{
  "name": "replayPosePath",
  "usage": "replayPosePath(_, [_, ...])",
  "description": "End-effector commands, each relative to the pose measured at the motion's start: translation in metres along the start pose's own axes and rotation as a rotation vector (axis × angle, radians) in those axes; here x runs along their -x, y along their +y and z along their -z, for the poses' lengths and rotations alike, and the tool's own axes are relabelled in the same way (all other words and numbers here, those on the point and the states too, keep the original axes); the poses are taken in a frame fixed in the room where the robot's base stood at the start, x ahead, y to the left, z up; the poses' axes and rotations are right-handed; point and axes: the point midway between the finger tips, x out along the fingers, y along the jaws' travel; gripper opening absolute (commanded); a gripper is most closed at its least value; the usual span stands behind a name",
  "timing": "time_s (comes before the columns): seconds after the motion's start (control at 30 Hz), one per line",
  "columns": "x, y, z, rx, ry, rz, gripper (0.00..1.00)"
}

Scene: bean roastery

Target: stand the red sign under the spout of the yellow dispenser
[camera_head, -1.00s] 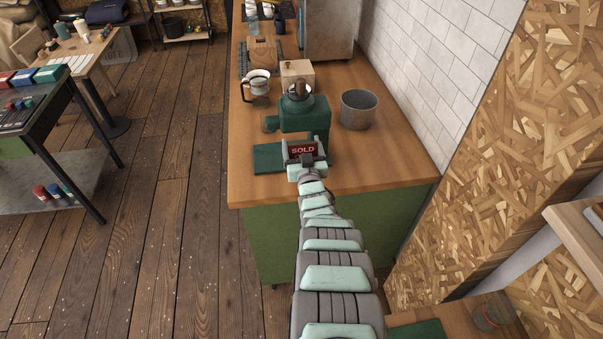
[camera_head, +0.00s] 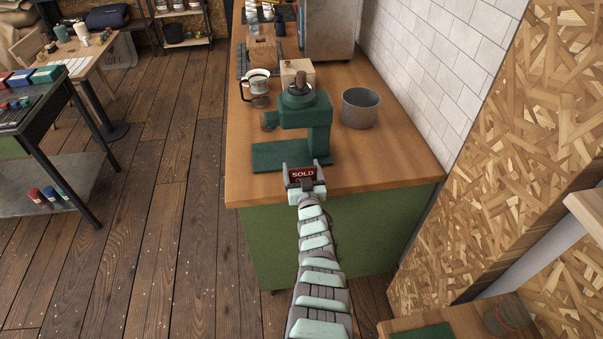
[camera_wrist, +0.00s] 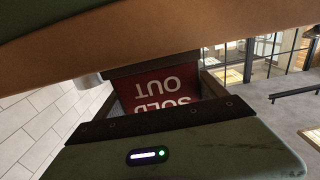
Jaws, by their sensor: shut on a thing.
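The red sign (camera_head: 303,174), lettered SOLD OUT, is held in my gripper (camera_head: 305,186), which is shut on it near the counter's front edge. In the wrist view the sign (camera_wrist: 160,92) appears upside down between the jaws, its edges partly hidden. I see no yellow dispenser. A dark green machine (camera_head: 318,138) with a round top, a flat base and a nozzle-like part at its left stands on the counter just beyond the sign. Whether the sign touches the counter is unclear.
The wooden counter (camera_head: 372,165) has bare room right of the green machine. A grey metal pot (camera_head: 360,108) stands right of it, a glass jug (camera_head: 257,85) and a wooden box (camera_head: 297,71) behind it. A tiled wall (camera_head: 430,60) bounds the right side.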

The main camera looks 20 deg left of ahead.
Motion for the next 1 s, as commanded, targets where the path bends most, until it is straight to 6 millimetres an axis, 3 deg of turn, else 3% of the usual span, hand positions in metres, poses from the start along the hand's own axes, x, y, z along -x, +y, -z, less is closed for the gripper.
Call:
replayPosePath(0.27, [0.000,0.000,-0.002,-0.001,-0.002,0.000,0.40])
replayPosePath(0.3, [0.000,0.000,-0.003,-0.001,-0.002,-0.001,0.82])
replayPosePath(0.5, [0.000,0.000,-0.001,-0.001,-0.002,-0.001,0.98])
replayPosePath(0.83, [0.000,0.000,0.003,-0.001,-0.002,-0.001,1.00])
replayPosePath(1.0, [0.013,0.002,0.006,-0.003,-0.005,-0.002,1.00])
